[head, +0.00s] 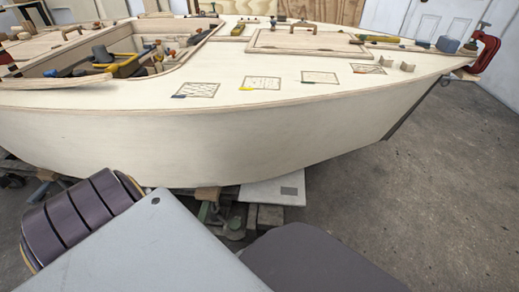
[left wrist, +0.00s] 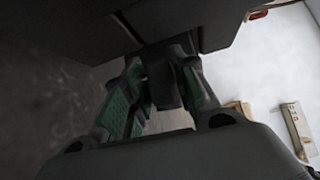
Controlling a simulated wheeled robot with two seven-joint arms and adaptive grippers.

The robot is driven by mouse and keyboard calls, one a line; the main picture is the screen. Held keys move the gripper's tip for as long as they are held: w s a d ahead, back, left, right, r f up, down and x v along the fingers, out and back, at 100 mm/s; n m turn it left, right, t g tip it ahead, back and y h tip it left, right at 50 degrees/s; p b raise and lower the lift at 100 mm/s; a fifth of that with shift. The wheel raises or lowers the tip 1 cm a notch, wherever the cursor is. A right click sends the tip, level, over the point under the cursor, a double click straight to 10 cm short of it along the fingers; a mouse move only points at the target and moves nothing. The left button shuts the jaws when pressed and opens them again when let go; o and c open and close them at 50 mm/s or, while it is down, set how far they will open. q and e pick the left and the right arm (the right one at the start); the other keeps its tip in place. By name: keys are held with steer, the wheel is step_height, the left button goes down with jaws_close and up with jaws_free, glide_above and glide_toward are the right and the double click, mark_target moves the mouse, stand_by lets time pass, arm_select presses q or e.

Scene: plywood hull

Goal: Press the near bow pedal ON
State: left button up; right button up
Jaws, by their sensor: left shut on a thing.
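I cannot clearly pick out the bow pedal in either view. Under the near side of the hull (head: 200,140), a small greenish and dark mechanism (head: 234,228) shows near the floor, partly hidden by my own body. In the left wrist view my left gripper (left wrist: 165,95) has dark fingers with green inner pads. It is shut on a dark piece (left wrist: 164,86), whose shape is mostly hidden. My left gripper is not visible in the head view, and my right gripper is in neither view.
A white board with a grey patch (head: 262,194) lies under the hull, beside wooden blocks (head: 269,215). A red clamp (head: 487,52) grips the bow at right. Bare concrete floor (head: 440,190) is open at right. Wood pieces (left wrist: 296,125) show in the wrist view.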

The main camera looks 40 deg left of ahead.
arm_select(q)
steer(key=shift+w+d+r, duration=0.2)
steer(key=shift+r, duration=0.05)
stand_by(0.4)
steer(key=o, duration=0.9)
steer(key=shift+s+a+f, duration=0.1)
steer(key=shift+s, duration=0.4)
steer(key=shift+s+a, duration=0.15)
steer(key=shift+s, duration=0.5)
steer(key=shift+v, duration=4.95)
steer(key=shift+f, duration=0.1)
